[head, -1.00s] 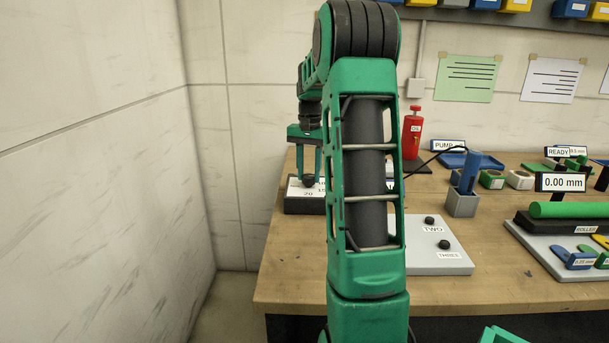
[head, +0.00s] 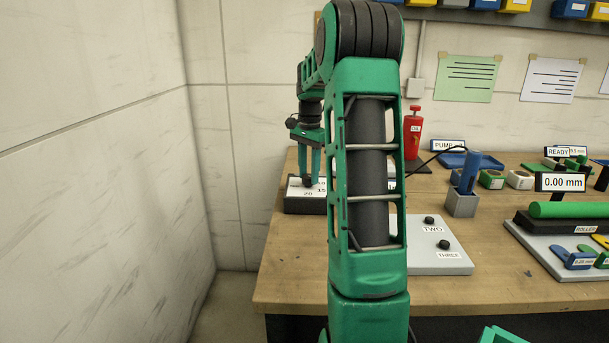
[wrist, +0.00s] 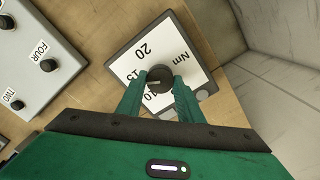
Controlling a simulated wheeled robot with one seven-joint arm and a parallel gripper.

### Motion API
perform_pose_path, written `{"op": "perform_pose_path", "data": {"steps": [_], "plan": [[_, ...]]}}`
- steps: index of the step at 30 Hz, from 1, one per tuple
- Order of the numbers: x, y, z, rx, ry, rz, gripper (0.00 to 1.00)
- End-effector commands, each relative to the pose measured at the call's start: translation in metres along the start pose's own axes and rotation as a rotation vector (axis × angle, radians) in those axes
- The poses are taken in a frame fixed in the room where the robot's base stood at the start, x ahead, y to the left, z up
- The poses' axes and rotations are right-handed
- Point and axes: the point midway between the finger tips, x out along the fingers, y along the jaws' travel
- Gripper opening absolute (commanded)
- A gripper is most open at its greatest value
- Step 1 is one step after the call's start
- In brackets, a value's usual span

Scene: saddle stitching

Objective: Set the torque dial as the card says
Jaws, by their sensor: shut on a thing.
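The torque dial is a black knob (wrist: 159,78) on a white-faced dark box (wrist: 200,68) marked Nm, with 20, 15 and 10 legible around the knob in the wrist view. In the head view the box (head: 303,206) sits at the table's left end, partly behind my arm. My gripper (wrist: 160,90) is shut on the knob, one green finger on each side. A pale pointer mark shows on the knob, but the number it points at is hard to tell. In the head view my gripper (head: 309,181) points down at the box. I cannot tell which posted card gives the setting.
A grey button panel (head: 432,262) marked TWO and THREE stands right of the box; FOUR shows in the wrist view. A red OIL bottle (head: 412,135) and a grey holder (head: 461,203) with a blue handle stand behind. A wall (head: 100,160) rises close on the left.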

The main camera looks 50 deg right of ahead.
Motion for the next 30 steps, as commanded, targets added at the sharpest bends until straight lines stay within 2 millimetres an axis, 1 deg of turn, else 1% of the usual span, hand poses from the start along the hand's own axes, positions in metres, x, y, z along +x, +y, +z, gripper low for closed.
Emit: {"op": "perform_pose_path", "data": {"steps": [1,9,10,11,12,20,23,26,30], "plan": [[-0.001,-0.003,0.003,-0.007,0.0,-0.003,0.11],[-0.001,-0.003,0.003,-0.008,0.0,-0.003,0.11],[-0.001,-0.003,0.003,-0.008,0.0,-0.004,0.4],[-0.001,-0.003,0.003,-0.008,0.0,-0.004,0.47],[-0.001,-0.003,0.003,-0.008,0.0,-0.003,0.52],[-0.001,-0.001,0.001,-0.004,0.0,-0.002,0.52],[-0.005,-0.001,0.001,-0.003,0.001,-0.002,0.52],[-0.015,-0.002,0.001,-0.003,0.002,-0.003,0.52],[-0.041,-0.002,0.001,-0.003,0.004,-0.005,0.52]]}}
